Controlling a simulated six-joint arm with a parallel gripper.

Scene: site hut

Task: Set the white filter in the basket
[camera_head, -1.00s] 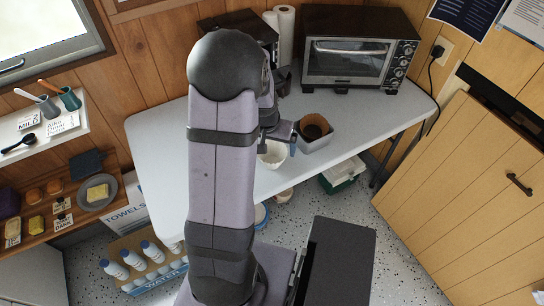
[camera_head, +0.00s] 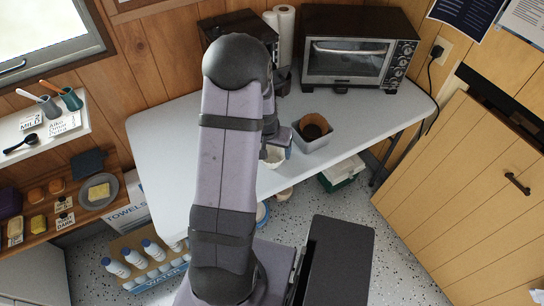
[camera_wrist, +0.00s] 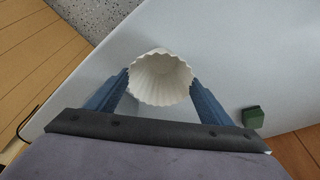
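The white filter (camera_wrist: 160,80) is a fluted paper cup, its mouth facing the wrist camera. In the head view the white filter (camera_head: 273,158) shows at the table's front part, partly hidden by my arm. My gripper (camera_wrist: 160,82) has its two blue fingers on either side of the filter, spread wide, tips close to its rim; I cannot tell whether they touch it. A grey square container (camera_head: 318,143) stands right of it, holding a brown filter (camera_head: 312,127) with dark contents. I cannot tell whether this container is the basket.
The white table (camera_head: 165,140) is clear on its left. At the back stand a toaster oven (camera_head: 345,62), a paper towel roll (camera_head: 285,35) and a dark appliance (camera_head: 240,27) partly hidden by my arm. A small green object (camera_wrist: 252,117) shows in the wrist view.

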